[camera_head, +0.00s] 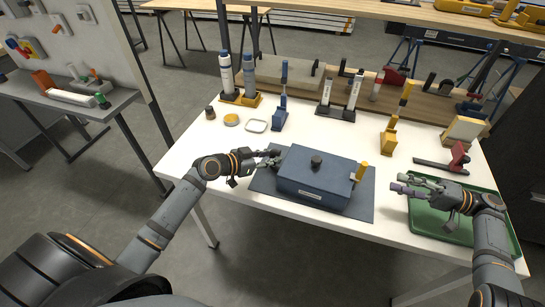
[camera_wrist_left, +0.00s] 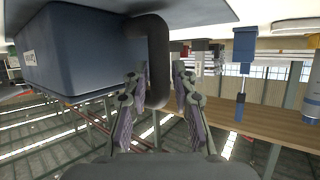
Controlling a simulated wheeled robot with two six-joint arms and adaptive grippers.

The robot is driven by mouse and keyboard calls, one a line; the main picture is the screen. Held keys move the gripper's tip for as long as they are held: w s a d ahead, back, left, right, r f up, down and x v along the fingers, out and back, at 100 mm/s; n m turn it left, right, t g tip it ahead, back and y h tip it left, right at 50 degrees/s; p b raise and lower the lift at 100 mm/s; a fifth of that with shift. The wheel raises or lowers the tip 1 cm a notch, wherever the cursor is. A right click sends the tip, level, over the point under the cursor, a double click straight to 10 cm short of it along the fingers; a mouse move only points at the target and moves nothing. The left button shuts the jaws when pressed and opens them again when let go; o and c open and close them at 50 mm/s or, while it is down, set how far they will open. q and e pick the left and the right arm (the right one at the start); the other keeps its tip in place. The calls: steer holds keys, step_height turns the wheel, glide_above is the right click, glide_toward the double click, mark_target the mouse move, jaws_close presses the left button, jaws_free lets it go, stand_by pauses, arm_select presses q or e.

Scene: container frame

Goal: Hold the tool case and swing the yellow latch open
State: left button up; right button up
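The blue tool case (camera_head: 312,190) sits on a dark mat, with a black knob on its lid. The yellow latch (camera_head: 361,172) stands up, slightly tilted, at the case's right end. My left gripper (camera_head: 273,157) is at the case's left end. In the left wrist view, the case (camera_wrist_left: 75,50) is at left and its black handle (camera_wrist_left: 158,65) lies between the spread fingers of my left gripper (camera_wrist_left: 158,82). I see gaps beside the handle, so it does not look clamped. My right gripper (camera_head: 402,184) is empty and its fingers look apart, right of the latch.
A green tray (camera_head: 428,226) lies under my right gripper. A red-and-black clamp-like tool (camera_head: 455,160) is behind it. Bottles, a yellow tin (camera_head: 231,120) and several tool stands line the back. The white table (camera_head: 200,150) has free room left of the case.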

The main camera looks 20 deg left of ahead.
arm_select(q)
steer(key=shift+w+d+f, duration=0.2)
steer(key=shift+w+d, duration=0.1)
steer(key=shift+w, duration=0.1)
steer(key=shift+c, duration=0.4)
jaws_close()
